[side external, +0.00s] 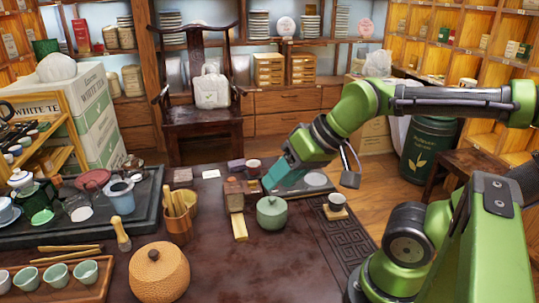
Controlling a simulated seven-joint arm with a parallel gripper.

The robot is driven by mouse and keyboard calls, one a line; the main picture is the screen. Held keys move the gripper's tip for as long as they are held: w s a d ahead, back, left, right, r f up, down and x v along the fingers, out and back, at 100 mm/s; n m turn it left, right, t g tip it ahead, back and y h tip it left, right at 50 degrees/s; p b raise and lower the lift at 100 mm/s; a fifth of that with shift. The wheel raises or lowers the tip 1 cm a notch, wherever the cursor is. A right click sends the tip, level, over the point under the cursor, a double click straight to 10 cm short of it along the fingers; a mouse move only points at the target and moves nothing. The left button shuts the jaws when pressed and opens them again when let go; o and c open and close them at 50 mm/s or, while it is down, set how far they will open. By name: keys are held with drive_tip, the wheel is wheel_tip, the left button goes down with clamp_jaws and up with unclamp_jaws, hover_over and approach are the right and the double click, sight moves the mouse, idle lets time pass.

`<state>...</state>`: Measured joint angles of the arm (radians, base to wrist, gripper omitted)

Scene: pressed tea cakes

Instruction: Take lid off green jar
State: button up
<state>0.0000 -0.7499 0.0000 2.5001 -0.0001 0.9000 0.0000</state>
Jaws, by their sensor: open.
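The green jar (271,214) is a small, round, pale green pot standing upright on the dark table, right of the middle. Its lid (271,202), with a small knob, sits on top. My gripper (268,187) comes down at a slant from the upper right, just above and behind the jar in this view. It is open, and nothing shows between its fingers. The fingertips are small and partly merge with the background. I cannot tell the exact gap to the lid.
A yellow wooden piece (239,227) and wooden blocks (234,194) lie left of the jar. A holder of wooden tools (179,225) and a woven round container (159,273) stand further left. The table in front of the jar is clear.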

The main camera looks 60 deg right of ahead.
drive_tip(key=shift+o, duration=0.9)
drive_tip(key=n+g+h, duration=0.2)
drive_tip(key=n+g, duration=0.3)
drive_tip(key=g, duration=0.2)
hover_over(272, 198)
drive_tip(key=f, duration=1.2)
drive_tip(key=shift+w+d, duration=0.1)
drive_tip(key=shift+w, duration=0.1)
drive_tip(key=shift+s+f, duration=0.15)
drive_tip(key=shift+f, duration=2.4)
clamp_jaws()
